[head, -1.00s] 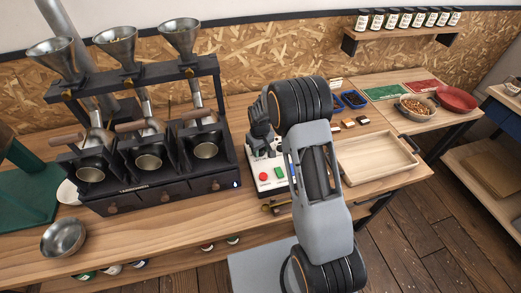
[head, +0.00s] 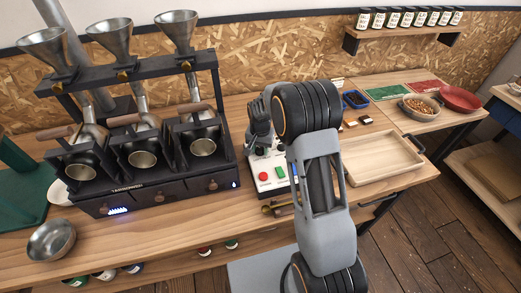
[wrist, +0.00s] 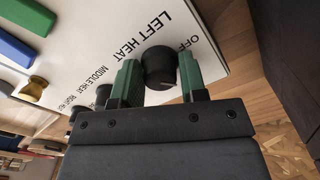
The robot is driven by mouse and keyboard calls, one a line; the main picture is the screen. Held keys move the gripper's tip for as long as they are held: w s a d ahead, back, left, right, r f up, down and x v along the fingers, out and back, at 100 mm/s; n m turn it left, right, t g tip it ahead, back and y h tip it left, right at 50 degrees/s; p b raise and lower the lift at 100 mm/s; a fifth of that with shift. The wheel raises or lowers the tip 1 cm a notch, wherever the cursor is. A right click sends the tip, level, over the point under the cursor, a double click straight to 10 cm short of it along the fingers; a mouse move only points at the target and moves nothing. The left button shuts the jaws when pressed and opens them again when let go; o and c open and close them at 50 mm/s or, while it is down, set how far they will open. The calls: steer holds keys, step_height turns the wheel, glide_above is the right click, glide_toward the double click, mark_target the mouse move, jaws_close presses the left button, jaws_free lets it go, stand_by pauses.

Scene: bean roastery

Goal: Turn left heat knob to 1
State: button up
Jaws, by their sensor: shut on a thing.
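The left heat knob (wrist: 159,63) is a round black knob on a white panel (wrist: 95,30) in the wrist view, beside the words LEFT HEAT and OFF. My gripper (wrist: 159,76) has one green-padded finger on each side of it and is shut on it. I cannot make out a pointer mark on the knob. More dark knobs stand in a row past it, by the middle and right heat labels. In the head view the control box (head: 268,189) shows a red and a green button; my gripper (head: 262,140) is over it and hides the knob.
The three-funnel roaster (head: 150,200) stands left of the box, with blue light at its lower left front and a small one at its right end. A metal bowl (head: 50,241) is at the front left. A wooden tray (head: 385,158) lies on the right.

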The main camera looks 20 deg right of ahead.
mark_target(260, 148)
steer(key=shift+m, duration=0.9)
steer(key=o, duration=0.9)
step_height(260, 148, up, 14)
steer(key=shift+f+b, duration=0.1)
steer(key=shift+b, duration=0.5)
